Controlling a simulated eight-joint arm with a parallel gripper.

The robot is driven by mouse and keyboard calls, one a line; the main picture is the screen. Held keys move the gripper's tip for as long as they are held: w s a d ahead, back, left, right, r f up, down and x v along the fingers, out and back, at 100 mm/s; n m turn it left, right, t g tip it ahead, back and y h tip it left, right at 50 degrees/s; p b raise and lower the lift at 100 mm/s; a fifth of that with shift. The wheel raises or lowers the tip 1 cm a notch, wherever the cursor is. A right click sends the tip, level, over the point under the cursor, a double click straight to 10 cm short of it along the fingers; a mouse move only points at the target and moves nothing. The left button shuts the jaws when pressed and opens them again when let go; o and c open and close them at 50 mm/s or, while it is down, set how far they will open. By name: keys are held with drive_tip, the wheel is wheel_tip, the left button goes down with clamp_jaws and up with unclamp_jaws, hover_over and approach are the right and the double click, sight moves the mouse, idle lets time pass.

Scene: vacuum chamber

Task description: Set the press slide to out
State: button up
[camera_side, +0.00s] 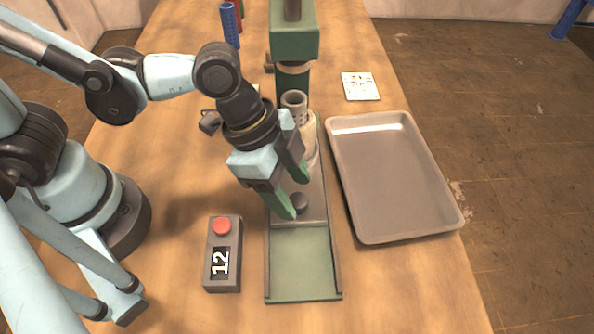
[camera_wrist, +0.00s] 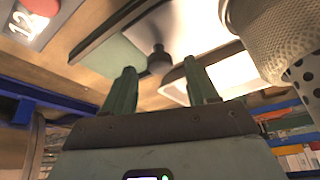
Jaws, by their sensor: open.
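The green press (camera_side: 293,45) stands at the back of the table, with a green track (camera_side: 302,265) running toward the front. The grey slide plate (camera_side: 315,208) sits in the rear part of the track, and the front part is bare. A dark round knob (camera_side: 299,203) stands on the plate near its front edge. My gripper (camera_side: 297,194) is open with green fingers pointing down around the knob's area. In the wrist view the knob (camera_wrist: 159,60) shows between and beyond the fingertips (camera_wrist: 163,78). I cannot tell whether they touch it.
A pale cylinder (camera_side: 311,150) stands on the slide behind my gripper, and its meshed side shows close in the wrist view (camera_wrist: 280,38). A grey tray (camera_side: 395,180) lies right. A box with a red button (camera_side: 222,225) and "12" stands left. A white card (camera_side: 360,86) lies behind the tray.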

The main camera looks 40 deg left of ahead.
drive_tip(key=shift+w+d+f, duration=0.1)
drive_tip(key=shift+d+f, duration=0.15)
drive_tip(key=shift+f, duration=0.45)
clamp_jaws()
